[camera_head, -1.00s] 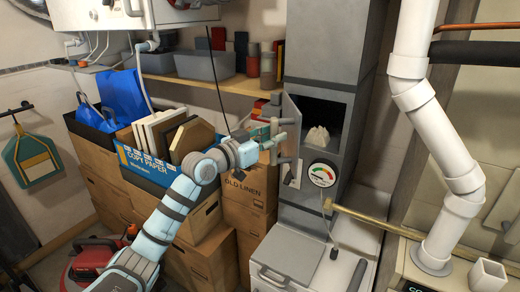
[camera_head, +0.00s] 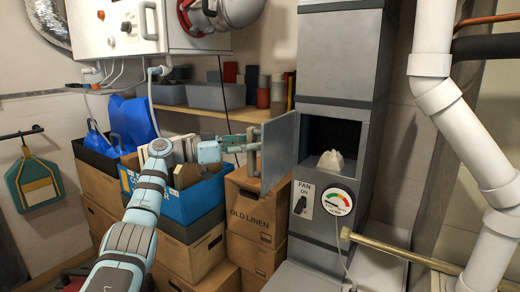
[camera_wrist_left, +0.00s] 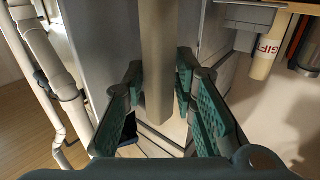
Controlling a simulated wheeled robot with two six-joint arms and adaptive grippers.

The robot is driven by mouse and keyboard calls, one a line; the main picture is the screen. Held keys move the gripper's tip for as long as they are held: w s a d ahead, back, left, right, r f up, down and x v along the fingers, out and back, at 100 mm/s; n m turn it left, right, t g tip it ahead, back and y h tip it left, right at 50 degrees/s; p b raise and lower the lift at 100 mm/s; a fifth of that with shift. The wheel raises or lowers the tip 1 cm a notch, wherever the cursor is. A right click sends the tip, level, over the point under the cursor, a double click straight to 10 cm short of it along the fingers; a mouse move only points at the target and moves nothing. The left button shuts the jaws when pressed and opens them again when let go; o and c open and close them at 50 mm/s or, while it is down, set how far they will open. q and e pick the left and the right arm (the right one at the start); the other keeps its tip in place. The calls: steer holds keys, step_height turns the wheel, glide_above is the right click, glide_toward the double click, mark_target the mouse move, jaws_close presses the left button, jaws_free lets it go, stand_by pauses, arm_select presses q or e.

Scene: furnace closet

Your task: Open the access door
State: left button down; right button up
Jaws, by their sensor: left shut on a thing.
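The access door (camera_head: 279,151) is a grey metal panel on the tall grey furnace cabinet (camera_head: 345,72). It stands well open, swung out to the left of a dark square opening (camera_head: 330,135). A pale crumpled object (camera_head: 331,160) sits inside the opening. My left gripper (camera_head: 252,156) is at the door's outer left edge, shut on the door handle. In the left wrist view the pale handle bar (camera_wrist_left: 157,65) runs between the green-padded fingers (camera_wrist_left: 160,105). My right gripper is not in view.
A fan switch (camera_head: 303,200) and a round gauge (camera_head: 337,198) sit below the opening. Cardboard boxes (camera_head: 258,215) and a blue paper box (camera_head: 190,205) are stacked behind my left arm. A brass pipe (camera_head: 400,253) and a white pipe (camera_head: 455,130) stand at the right.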

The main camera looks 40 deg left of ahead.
arm_select(q)
steer(key=c, duration=1.8)
jaws_free()
steer(key=o, duration=0.4)
steer(key=shift+w+d+f, duration=0.1)
steer(key=shift+w+d, duration=0.05)
steer(key=shift+w, duration=0.05)
steer(key=shift+c, duration=0.2)
steer(key=shift+o, duration=0.2)
steer(key=shift+w+f, duration=0.1)
steer(key=shift+w, duration=0.15)
steer(key=shift+s, duration=0.25)
steer(key=v, duration=1.1)
steer(key=shift+s+a, duration=0.2)
steer(key=shift+a, duration=0.1)
